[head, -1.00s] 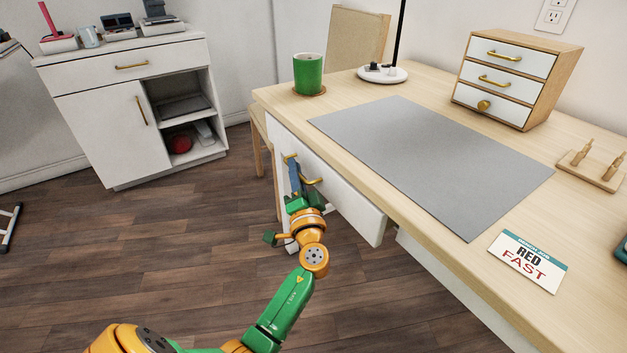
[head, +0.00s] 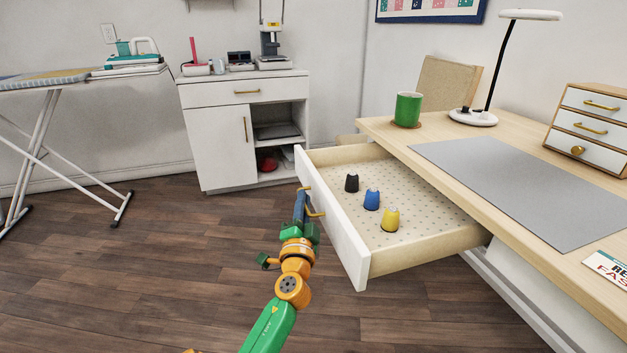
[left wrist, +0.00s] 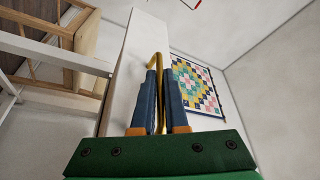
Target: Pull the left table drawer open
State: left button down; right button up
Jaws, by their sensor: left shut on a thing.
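The left table drawer (head: 338,228) stands well out from the wooden table, with its white front facing my arm. Its pegboard-like bottom shows, with a black spool-like piece (head: 352,183), a blue one (head: 371,199) and a yellow one (head: 390,219) standing on it. My left gripper (head: 301,204) is at the drawer's front, shut on the gold handle (head: 315,211). In the left wrist view the blue fingers close around the gold handle (left wrist: 156,62) beside the white drawer front (left wrist: 135,60). My right gripper is not in view.
The wooden table (head: 505,150) carries a grey mat (head: 520,185), a green mug (head: 408,109), a lamp (head: 473,117) and a small drawer box (head: 590,128). A white cabinet (head: 222,140) and an ironing board (head: 60,80) stand behind.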

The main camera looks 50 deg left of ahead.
pick_arm(q)
jog(key=shift+s+a, duration=0.35)
jog(key=shift+s, duration=0.45)
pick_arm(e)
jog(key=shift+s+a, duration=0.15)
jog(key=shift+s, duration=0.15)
pick_arm(q)
jog(key=c, duration=0.9)
grip_release()
jog(key=shift+c, duration=0.2)
jog(key=b+v, duration=0.1)
jog(key=v, duration=0.6)
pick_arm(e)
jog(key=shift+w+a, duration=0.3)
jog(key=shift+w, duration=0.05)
